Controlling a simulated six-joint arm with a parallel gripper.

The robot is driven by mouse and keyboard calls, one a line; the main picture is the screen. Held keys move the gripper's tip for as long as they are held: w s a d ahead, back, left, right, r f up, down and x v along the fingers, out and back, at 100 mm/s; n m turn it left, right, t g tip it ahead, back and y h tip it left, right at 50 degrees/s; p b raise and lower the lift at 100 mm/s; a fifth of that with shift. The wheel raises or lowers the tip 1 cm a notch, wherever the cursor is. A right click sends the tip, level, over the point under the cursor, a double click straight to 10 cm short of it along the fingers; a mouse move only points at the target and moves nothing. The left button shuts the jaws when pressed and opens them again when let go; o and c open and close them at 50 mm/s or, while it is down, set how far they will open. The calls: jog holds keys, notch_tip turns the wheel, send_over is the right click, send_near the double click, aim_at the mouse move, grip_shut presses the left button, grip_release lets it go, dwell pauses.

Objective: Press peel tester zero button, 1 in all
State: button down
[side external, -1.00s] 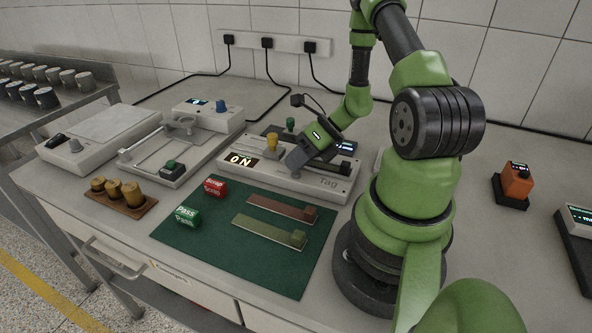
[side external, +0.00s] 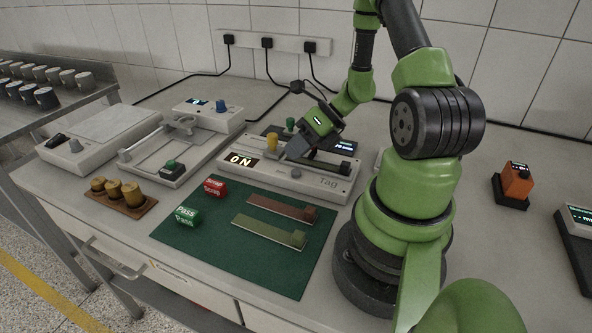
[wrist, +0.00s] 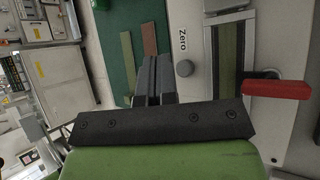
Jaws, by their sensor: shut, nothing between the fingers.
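The peel tester (side external: 338,192) is the pale box just behind the green mat, with a lit "ON" display (side external: 241,161). Its small round grey button (wrist: 184,68) lies beside the word "Zero" (wrist: 183,40) in the wrist view. The button also seems to show as a small pale disc in the side view (side external: 296,173). My gripper (side external: 289,157) is shut and empty, above the tester's front part. In the wrist view, its closed fingers (wrist: 152,72) appear just left of the button. I cannot tell their height above it.
A green mat (side external: 215,250) in front holds two strips and the red (side external: 215,188) and green (side external: 187,217) blocks. A red handle (wrist: 276,89) sticks out beside the tester's rail. A yellow knob (side external: 272,142) stands close left of my gripper.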

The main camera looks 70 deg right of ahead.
aim_at(296, 170)
jog(key=shift+r, duration=1.9)
jog(key=w+a+r+n+g, duration=0.2)
jog(key=a+r+n, duration=0.45)
jog(key=n, duration=0.35)
jog(key=s+a+r+n+t+h, duration=0.1)
jog(key=s+a+r+n, duration=0.4)
jog(key=n, duration=0.7)
jog(key=s+a+r+n+h, duration=0.2)
jog(key=s+a+r+n, duration=0.2)
jog(key=r+n, duration=0.4)
jog(key=a+n, duration=0.1)
jog(key=n, duration=0.2)
jog(key=shift+s+a+r+n+t, duration=0.15)
jog(key=shift+s+r+n+t, duration=0.15)
jog(key=shift+s+n+t, duration=0.1)
